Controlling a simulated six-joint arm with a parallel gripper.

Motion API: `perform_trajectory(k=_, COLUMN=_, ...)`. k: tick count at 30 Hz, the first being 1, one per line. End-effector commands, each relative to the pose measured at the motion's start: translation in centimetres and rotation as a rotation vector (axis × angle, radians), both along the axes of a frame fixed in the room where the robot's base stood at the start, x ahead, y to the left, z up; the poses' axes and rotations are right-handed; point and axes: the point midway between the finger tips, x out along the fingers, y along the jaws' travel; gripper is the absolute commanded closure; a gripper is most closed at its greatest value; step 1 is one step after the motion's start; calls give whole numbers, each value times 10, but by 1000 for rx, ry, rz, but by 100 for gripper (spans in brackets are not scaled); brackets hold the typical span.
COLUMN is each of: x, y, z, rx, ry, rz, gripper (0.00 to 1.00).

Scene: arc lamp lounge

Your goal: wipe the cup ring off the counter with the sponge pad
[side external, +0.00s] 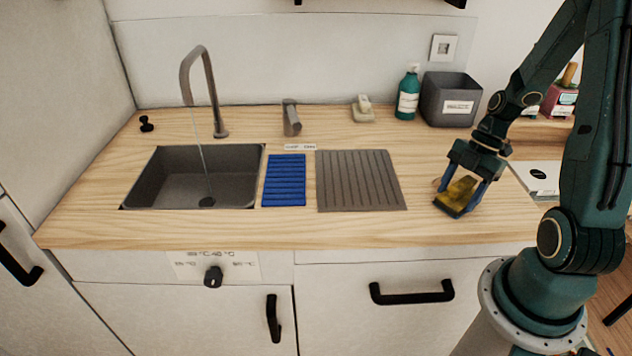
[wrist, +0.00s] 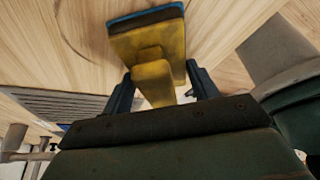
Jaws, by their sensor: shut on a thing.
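The sponge pad (side external: 455,198) is yellow with a dark blue underside and an upright yellow grip block. My gripper (side external: 464,184) is shut on that block, at the right part of the wooden counter (side external: 340,228). The pad also shows in the wrist view (wrist: 150,40), with the block between the fingers (wrist: 160,88). The pad looks tilted and is at or just above the counter; I cannot tell whether it touches. A faint curved mark, seemingly the cup ring (side external: 436,184), shows at the pad's left edge. The wrist view also shows a faint arc on the wood (wrist: 72,38).
A grey ribbed drain mat (side external: 360,180) lies left of my gripper, then a blue ribbed mat (side external: 285,180) and the sink (side external: 160,180). A dark grey bin (side external: 450,98) and green bottle (side external: 408,93) stand behind. The counter's front strip is clear.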

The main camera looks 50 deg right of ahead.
Motion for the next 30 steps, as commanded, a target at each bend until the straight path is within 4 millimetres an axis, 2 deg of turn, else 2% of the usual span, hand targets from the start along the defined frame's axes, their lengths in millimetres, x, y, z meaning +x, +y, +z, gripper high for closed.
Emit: perform_trajectory(k=30, x=66, y=-66, z=-1, rx=-2, ry=-2, rz=1, gripper=70)
